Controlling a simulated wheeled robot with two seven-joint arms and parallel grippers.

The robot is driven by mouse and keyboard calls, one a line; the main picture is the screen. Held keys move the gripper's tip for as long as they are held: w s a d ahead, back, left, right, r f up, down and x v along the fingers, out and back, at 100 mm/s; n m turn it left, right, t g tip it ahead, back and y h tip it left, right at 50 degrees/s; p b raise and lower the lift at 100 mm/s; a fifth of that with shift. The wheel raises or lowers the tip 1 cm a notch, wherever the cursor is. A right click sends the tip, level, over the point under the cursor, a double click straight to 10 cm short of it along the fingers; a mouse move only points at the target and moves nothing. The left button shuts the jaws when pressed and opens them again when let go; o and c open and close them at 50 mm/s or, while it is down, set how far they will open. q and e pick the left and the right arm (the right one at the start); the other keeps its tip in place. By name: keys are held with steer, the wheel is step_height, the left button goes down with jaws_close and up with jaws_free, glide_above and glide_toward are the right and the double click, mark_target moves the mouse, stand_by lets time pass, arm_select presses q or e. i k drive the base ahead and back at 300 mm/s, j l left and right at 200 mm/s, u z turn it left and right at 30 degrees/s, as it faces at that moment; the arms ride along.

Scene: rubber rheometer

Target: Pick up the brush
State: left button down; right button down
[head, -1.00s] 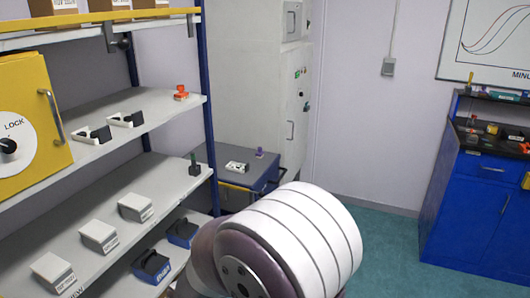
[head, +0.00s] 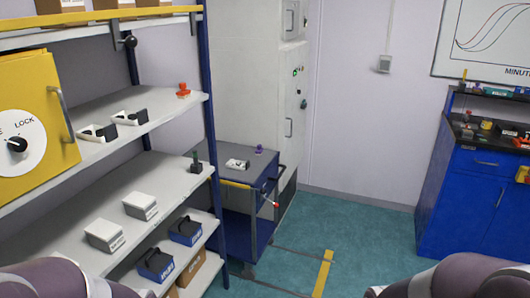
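I cannot make out a brush for certain in the head view. Small candidates are a dark item with a green top (head: 196,160) on the middle shelf's right end, an orange-red item (head: 183,90) on the upper shelf's right end, and a small purple item (head: 258,149) on the blue cart (head: 232,178). They are too small to identify. Neither of my grippers is in view. Only parts of my arms show at the lower left and lower right edges.
A shelf rack (head: 130,207) on the left holds pale boxes and dark blue holders. A yellow cabinet (head: 38,115) with a lock dial stands on it. A blue counter (head: 470,200) with small items is at the right. Open green floor (head: 350,235) lies between.

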mark_target(259, 151)
steer(key=i+l+z, duration=0.1)
steer(key=i, duration=0.65)
steer(key=i+l+z, duration=0.15)
steer(key=i, duration=0.65)
steer(key=i+z, duration=0.1)
steer(key=i, duration=0.7)
steer(key=i+j+z, duration=0.1)
steer(key=i, duration=0.65)
steer(key=i+j+z, duration=0.15)
steer(key=i, duration=0.65)
